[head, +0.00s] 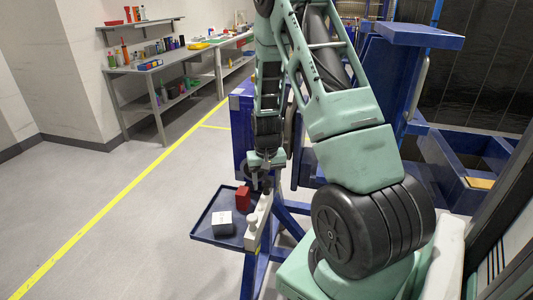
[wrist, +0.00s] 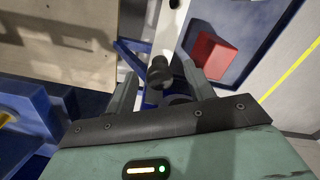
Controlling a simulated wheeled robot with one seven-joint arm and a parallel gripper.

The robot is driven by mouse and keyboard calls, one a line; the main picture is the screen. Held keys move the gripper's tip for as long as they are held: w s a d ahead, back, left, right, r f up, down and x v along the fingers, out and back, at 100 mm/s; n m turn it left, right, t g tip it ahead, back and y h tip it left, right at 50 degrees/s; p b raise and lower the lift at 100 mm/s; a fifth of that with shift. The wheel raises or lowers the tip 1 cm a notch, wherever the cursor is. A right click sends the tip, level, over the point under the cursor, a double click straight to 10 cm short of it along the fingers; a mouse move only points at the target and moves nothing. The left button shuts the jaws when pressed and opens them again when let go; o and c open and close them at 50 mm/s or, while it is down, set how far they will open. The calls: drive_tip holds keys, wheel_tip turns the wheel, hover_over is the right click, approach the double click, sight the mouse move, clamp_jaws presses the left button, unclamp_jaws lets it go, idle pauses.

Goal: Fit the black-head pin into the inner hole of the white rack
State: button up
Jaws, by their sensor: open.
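The white rack (head: 262,212) is a narrow pale bar along the right side of the tray, under my arm; it also shows in the wrist view (wrist: 168,30), with a dark round spot near the top edge. The black-head pin (wrist: 160,73) shows as a dark round knob near the rack's close end. My gripper (wrist: 158,69) is open, with one finger on each side of the knob and gaps visible. In the head view, my gripper (head: 265,176) is just above the rack's far end. The pin's shaft and the inner hole cannot be made out clearly.
The red block (wrist: 213,55) is close to my right finger in the wrist view. A blue frame (head: 300,208) stands around the rack.

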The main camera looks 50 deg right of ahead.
wheel_tip(320, 180, up, 15)
drive_tip(key=shift+f+b, duration=0.2)
drive_tip(key=shift+b, duration=0.25)
idle(0.4)
drive_tip(key=a+r+n, duration=0.2)
drive_tip(key=a+n, duration=0.4)
drive_tip(key=a, duration=1.6)
drive_tip(key=s+a+r+n, duration=0.1)
drive_tip(key=s+a+n, duration=0.8)
drive_tip(key=s+a, duration=0.8)
drive_tip(key=shift+a+n+y, duration=0.3)
drive_tip(key=shift+a, duration=0.4)
